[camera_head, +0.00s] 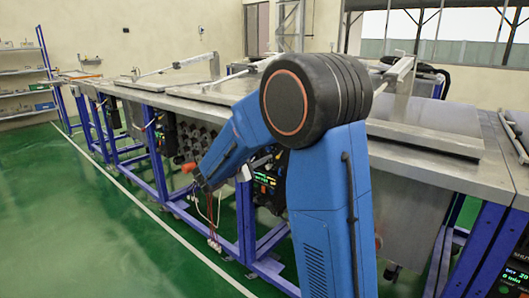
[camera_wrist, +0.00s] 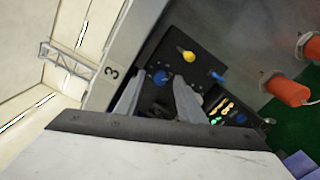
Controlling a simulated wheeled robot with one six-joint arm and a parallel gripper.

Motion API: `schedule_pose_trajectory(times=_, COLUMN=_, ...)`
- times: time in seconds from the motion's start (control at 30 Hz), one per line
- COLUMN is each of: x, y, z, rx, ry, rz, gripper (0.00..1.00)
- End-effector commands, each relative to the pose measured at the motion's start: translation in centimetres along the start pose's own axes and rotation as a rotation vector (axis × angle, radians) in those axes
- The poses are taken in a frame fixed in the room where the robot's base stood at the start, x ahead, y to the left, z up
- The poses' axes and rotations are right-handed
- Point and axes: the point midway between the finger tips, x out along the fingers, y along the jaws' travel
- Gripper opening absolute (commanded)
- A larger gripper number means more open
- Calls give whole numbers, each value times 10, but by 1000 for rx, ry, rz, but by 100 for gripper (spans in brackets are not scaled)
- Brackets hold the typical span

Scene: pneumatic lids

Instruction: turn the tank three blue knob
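The dark control panel (camera_wrist: 205,42) shows tilted in the wrist view, next to a pale strip marked with the number 3 (camera_wrist: 112,72). A round blue knob (camera_wrist: 160,77) on it lies between my fingertips in the picture. A second blue knob or handle (camera_wrist: 217,76) is further right, and a yellow knob (camera_wrist: 187,56) is above and between them. My gripper (camera_wrist: 158,80) is open, its two grey fingers apart and pointing at the panel. I cannot tell whether either finger touches the blue knob. In the head view I cannot make out my gripper's fingers.
Two orange-red cylinders (camera_wrist: 285,90) stick out at the right of the wrist view. A lit display (camera_wrist: 222,108) is below the knobs. In the head view, long metal tanks (camera_head: 440,165) on blue frames run along the right; green floor (camera_head: 100,220) is free at left.

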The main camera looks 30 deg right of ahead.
Motion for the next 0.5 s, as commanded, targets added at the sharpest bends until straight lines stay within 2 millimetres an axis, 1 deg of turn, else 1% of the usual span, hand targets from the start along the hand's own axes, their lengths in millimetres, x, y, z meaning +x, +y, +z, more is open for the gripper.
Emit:
schedule_pose_trajectory(times=0.13, x=8, y=0, z=0, rx=0, ry=0, rz=-1, gripper=35)
schedule_pose_trajectory(times=0.43, x=9, y=0, z=0, rx=-1, ry=1, rz=-1, gripper=35)
schedule_pose_trajectory(times=0.47, x=9, y=0, z=0, rx=-1, ry=0, rz=-1, gripper=31)
schedule_pose_trajectory(times=0.5, x=9, y=0, z=0, rx=-1, ry=0, rz=-1, gripper=21)
